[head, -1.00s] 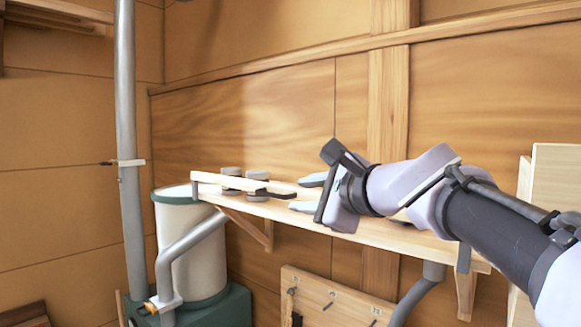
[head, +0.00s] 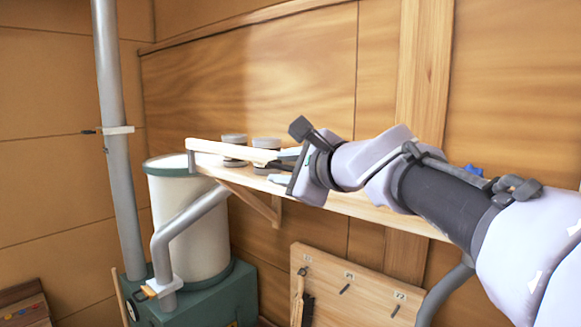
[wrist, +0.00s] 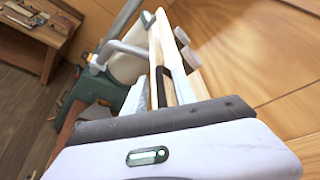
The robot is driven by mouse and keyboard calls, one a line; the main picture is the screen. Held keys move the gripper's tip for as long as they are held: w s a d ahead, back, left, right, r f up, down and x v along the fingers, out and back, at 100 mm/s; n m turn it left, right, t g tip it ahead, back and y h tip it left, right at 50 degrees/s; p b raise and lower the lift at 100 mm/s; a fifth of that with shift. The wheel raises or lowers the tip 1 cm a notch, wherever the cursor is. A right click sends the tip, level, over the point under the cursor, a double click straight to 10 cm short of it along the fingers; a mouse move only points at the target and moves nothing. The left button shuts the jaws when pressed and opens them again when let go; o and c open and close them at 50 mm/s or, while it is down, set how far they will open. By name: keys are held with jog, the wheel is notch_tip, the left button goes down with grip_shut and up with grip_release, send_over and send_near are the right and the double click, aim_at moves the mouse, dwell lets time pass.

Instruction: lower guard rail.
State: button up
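The guard rail (head: 230,151) is a pale wooden bar along the front of the wall shelf (head: 335,203), held above the shelf edge by a grey bracket at its left end. In the wrist view the rail (wrist: 155,45) runs away from me, with a dark band (wrist: 160,76) around its near part. My gripper (head: 279,166) is at the rail's right end in the head view. Its two pale fingers are spread apart, one on either side of the rail in the wrist view (wrist: 154,86). I see no clear contact. The rail's near end is hidden by my gripper.
Grey-lidded jars (head: 233,140) stand on the shelf behind the rail. A cream cylinder (head: 190,232) on a green base and a grey pipe (head: 112,150) stand to the left. A tool board (head: 345,290) hangs below.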

jog(key=shift+s+d, duration=0.15)
jog(key=shift+d, duration=0.05)
jog(key=shift+s+d+r, duration=0.1)
jog(key=shift+s, duration=0.05)
jog(key=shift+c, duration=1.3)
grip_shut()
